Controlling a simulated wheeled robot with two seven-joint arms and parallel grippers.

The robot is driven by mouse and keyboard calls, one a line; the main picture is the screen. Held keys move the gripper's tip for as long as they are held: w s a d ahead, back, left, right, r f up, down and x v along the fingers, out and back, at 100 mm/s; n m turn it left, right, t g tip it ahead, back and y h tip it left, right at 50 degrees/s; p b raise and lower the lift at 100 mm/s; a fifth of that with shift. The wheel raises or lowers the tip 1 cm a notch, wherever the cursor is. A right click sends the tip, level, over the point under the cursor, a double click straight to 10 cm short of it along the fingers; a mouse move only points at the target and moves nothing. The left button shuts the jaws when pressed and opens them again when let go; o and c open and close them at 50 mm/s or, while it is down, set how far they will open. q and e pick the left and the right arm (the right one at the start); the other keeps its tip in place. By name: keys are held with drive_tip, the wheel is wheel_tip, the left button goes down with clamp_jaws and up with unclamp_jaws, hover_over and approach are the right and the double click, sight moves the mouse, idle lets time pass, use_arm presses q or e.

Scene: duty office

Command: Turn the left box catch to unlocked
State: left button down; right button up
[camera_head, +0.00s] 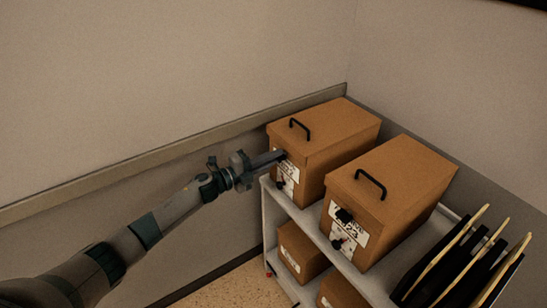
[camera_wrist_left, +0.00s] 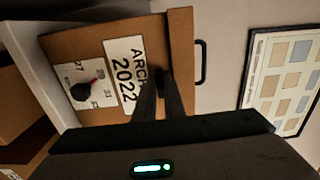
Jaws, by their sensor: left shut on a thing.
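The left box (camera_head: 335,135) is brown cardboard with a black lid handle (camera_head: 300,129), on the top shelf against the wall. My left gripper (camera_head: 279,156) reaches its front face from the left and is shut on the dark catch there. In the left wrist view the gripper's fingers (camera_wrist_left: 160,92) meet at the small black catch (camera_wrist_left: 162,74), beside the white label (camera_wrist_left: 124,72) reading "ARCH 2022". The fingers cover much of the catch, so I cannot tell its exact angle. My right gripper is not in view.
A black dial with a red mark (camera_wrist_left: 83,91) sits on the same box face. A similar right box (camera_head: 395,190) stands beside it on the white shelf unit (camera_head: 312,226). Dark folders (camera_head: 450,262) stand at right; more boxes (camera_head: 299,250) are below. A grey wall rail (camera_head: 120,180) runs behind.

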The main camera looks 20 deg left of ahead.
use_arm(q)
drive_tip(key=c, duration=1.8)
unclamp_jaws()
drive_tip(key=shift+c, duration=0.2)
drive_tip(key=shift+s+a, duration=0.1)
